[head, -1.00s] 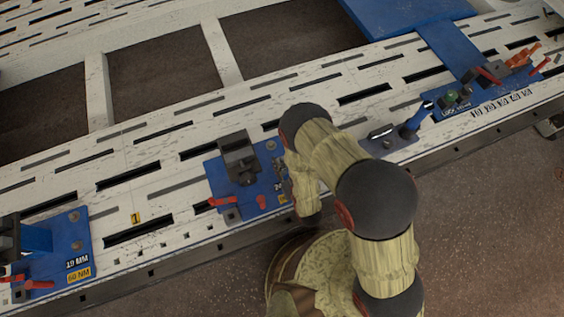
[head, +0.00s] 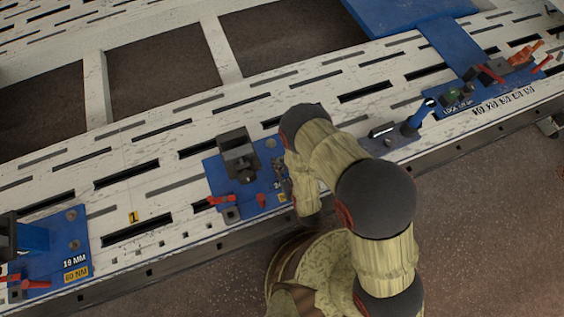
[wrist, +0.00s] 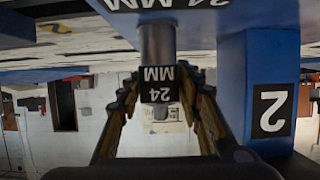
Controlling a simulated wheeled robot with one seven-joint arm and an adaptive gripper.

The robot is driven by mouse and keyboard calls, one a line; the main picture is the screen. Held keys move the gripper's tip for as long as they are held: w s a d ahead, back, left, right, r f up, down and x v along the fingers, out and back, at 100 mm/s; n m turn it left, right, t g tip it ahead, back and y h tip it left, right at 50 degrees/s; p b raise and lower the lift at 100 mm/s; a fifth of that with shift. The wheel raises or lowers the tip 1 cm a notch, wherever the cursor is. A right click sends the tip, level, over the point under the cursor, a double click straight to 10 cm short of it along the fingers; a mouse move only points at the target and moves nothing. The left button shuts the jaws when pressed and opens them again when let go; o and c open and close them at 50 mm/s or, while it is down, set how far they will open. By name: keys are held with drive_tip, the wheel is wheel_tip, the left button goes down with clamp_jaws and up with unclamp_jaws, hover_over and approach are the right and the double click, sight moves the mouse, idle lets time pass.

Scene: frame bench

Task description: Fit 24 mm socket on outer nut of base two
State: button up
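In the wrist view, which shows the bench upside down, a grey cylindrical socket (wrist: 157,45) with a black 24 MM tag (wrist: 160,85) stands at a blue plate. My gripper (wrist: 160,78) has one finger on each side of it, with a visible gap to the tag. A blue post marked 2 (wrist: 270,110) is close on the right. In the head view, a blue plate (head: 222,172) with a black block (head: 238,158) lies beside my arm. My arm hides the gripper and socket there. I cannot make out the outer nut of base two.
A blue plate marked 19 MM and 60 NM (head: 55,235) is at the left, with red levers. A blue rack with coloured parts (head: 450,100) is at the right.

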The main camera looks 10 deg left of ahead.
drive_tip(key=o, duration=0.4)
drive_tip(key=shift+r, duration=5)
